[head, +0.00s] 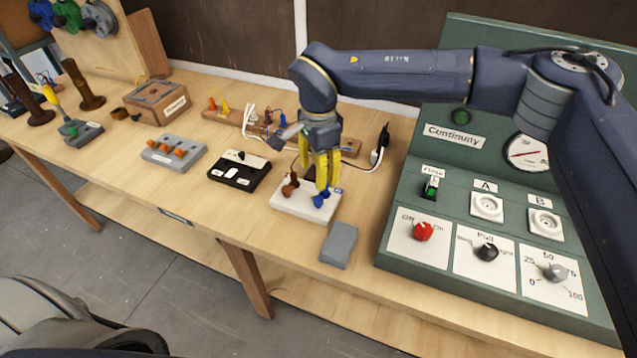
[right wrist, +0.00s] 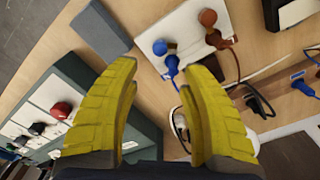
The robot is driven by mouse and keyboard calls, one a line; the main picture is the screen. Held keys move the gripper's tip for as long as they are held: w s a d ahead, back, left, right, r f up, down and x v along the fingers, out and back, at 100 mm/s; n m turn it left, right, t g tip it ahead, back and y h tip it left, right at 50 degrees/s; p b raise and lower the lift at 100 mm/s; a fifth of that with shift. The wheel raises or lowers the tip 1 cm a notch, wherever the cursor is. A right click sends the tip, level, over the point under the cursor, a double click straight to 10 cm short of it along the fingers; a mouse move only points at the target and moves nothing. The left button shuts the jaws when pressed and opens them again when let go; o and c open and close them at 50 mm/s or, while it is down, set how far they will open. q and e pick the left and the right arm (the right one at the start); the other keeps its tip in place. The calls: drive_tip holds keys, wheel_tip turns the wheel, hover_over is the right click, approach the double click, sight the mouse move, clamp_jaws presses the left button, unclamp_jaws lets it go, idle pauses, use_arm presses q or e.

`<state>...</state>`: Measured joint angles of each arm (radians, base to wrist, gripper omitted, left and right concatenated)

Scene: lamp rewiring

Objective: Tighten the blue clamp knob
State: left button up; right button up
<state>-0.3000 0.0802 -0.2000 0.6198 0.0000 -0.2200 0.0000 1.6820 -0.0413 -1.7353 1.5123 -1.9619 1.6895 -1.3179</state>
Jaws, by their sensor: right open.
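The blue clamp knob (head: 321,199) sits on a white base plate (head: 287,206) near the table's front edge. In the right wrist view the blue knob (right wrist: 160,47) shows ahead of the fingertips, with a blue lead running from it. A brown clamp knob (head: 289,187) stands to its left on the same plate; it also shows in the right wrist view (right wrist: 208,18). My right gripper (head: 325,184) has yellow fingers pointing down over the plate, close to the blue knob. In the right wrist view the fingers (right wrist: 154,72) are apart with nothing between them. My left gripper is not seen.
A grey block (head: 339,245) lies just in front of the plate. The green Continuity panel (head: 400,212) stands to the right. A black switch box (head: 239,170) is to the left. A white plug lead (head: 377,155) lies behind.

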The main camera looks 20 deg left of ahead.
drive_tip(key=shift+r, duration=1.1)
wheel_tip(320, 180, up, 5)
drive_tip(key=n+t, duration=0.1)
drive_tip(key=t, duration=0.1)
hover_over(318, 199)
drive_tip(key=d, duration=0.2)
drive_tip(key=s+d+n+t, duration=0.2)
drive_tip(key=s+n, duration=0.1)
drive_tip(key=n, duration=0.5)
drive_tip(key=w+a+f+n, duration=0.1)
drive_tip(key=f, duration=0.4)
drive_tip(key=w+a+f+n+y, duration=0.1)
drive_tip(key=f+n, duration=0.1)
drive_tip(key=f, duration=0.4)
drive_tip(key=w+a+f+n, duration=0.1)
drive_tip(key=a+f, duration=0.1)
drive_tip(key=f, duration=0.4)
drive_tip(key=shift+n+y, duration=0.3)
drive_tip(key=shift+y, duration=0.1)
